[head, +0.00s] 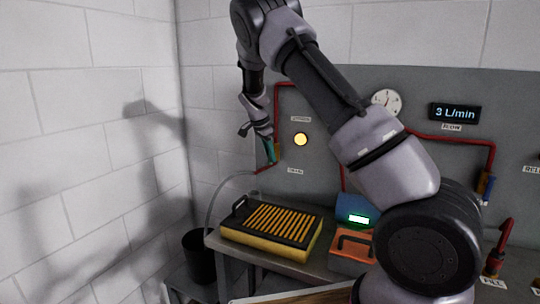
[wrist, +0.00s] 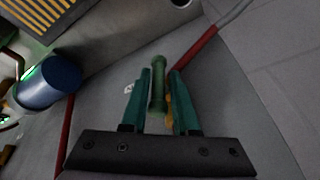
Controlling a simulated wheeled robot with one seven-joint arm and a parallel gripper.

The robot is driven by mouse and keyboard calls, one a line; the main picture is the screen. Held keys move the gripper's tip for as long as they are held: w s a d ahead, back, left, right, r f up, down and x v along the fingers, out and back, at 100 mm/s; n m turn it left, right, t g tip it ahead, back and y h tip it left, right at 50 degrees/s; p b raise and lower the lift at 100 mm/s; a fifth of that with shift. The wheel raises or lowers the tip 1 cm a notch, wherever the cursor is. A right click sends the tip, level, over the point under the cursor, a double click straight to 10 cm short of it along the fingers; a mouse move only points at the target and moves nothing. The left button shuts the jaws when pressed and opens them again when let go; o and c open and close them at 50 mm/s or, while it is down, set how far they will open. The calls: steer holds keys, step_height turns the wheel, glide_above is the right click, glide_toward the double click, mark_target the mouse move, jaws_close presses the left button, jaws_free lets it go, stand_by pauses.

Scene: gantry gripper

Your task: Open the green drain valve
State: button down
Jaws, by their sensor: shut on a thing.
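My gripper (head: 269,155) is at the grey panel's left side, low on the red pipe next to the label reading DRAIN (head: 295,171). In the wrist view the teal fingers of my gripper (wrist: 160,78) stand on both sides of the green drain valve handle (wrist: 158,88), a straight bar, and are shut on it. A little yellow of the valve (wrist: 170,108) shows beside the right finger. In the head view the fingers largely hide the handle, so its exact angle is hard to tell there.
A round gauge (head: 387,103) and a display reading 3 L/min (head: 455,112) are on the panel, with a lit yellow lamp (head: 301,139). A blue valve (head: 486,186) is at right.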

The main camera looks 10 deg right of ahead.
steer(key=shift+s+d+f+g+h, duration=0.15)
steer(key=shift+d+f+g+h, duration=0.1)
steer(key=shift+d+g+h, duration=0.25)
steer(key=shift+a+r, duration=0.1)
steer(key=c, duration=0.8)
jaws_free()
steer(key=shift+r, duration=0.1)
steer(key=shift+a, duration=0.2)
steer(key=shift+a+r, duration=0.1)
steer(key=shift+r, duration=0.1)
steer(key=v, duration=1)
steer(key=shift+a+r, duration=0.1)
steer(key=shift+r, duration=0.05)
